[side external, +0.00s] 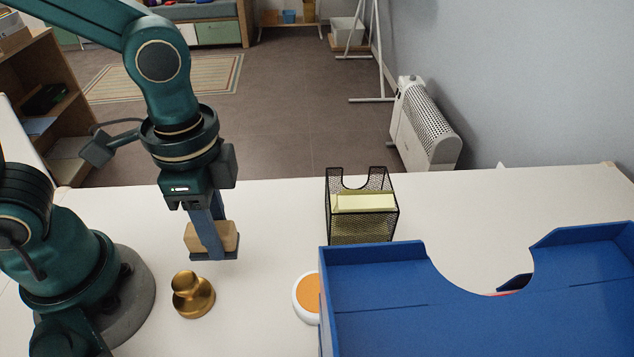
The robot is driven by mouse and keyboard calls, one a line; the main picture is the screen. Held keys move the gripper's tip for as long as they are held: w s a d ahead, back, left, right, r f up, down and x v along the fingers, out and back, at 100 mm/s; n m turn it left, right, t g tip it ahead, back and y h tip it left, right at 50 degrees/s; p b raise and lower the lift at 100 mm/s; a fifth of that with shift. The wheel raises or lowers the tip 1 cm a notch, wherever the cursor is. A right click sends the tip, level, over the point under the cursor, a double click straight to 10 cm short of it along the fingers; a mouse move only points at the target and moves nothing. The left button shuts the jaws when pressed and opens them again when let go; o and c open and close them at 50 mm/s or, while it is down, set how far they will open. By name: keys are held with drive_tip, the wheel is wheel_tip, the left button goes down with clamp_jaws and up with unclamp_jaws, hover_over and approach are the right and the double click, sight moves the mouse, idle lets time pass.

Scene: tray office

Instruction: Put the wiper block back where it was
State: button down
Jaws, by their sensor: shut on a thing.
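The wiper block (229,236) is a light wooden block with a dark pad along its underside. My gripper (209,241) points straight down and is shut on the block, with a finger across its near face. The block appears held above the white table, behind the brass knob-shaped weight; the exact gap below it is hard to tell. No mark on the table shows a spot for the block.
The brass weight (192,295) stands just in front of the block. A black mesh holder (362,233) with yellow notes stands to the right. A round white and orange item (307,298) touches or nears the blue tray (372,256). Table between gripper and holder is clear.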

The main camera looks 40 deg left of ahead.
drive_tip(key=d+f, duration=0.1)
drive_tip(key=s+d+f, duration=0.1)
drive_tip(key=d, duration=0.1)
drive_tip(key=d+f, duration=0.1)
drive_tip(key=shift+s+d, duration=0.2)
drive_tip(key=shift+d, duration=0.2)
drive_tip(key=shift+f, duration=2)
drive_tip(key=shift+f, duration=0.1)
drive_tip(key=c, duration=0.5)
unclamp_jaws()
drive_tip(key=shift+c, duration=0.2)
wheel_tip(320, 180, up, 12)
drive_tip(key=w+a+r+n+t, duration=0.1)
drive_tip(key=a+r+n+t, duration=0.1)
drive_tip(key=a+n+t, duration=0.3)
drive_tip(key=shift+w+a+r+n+t, duration=0.35)
drive_tip(key=shift+a+n, duration=1.65)
drive_tip(key=shift+a, duration=1.05)
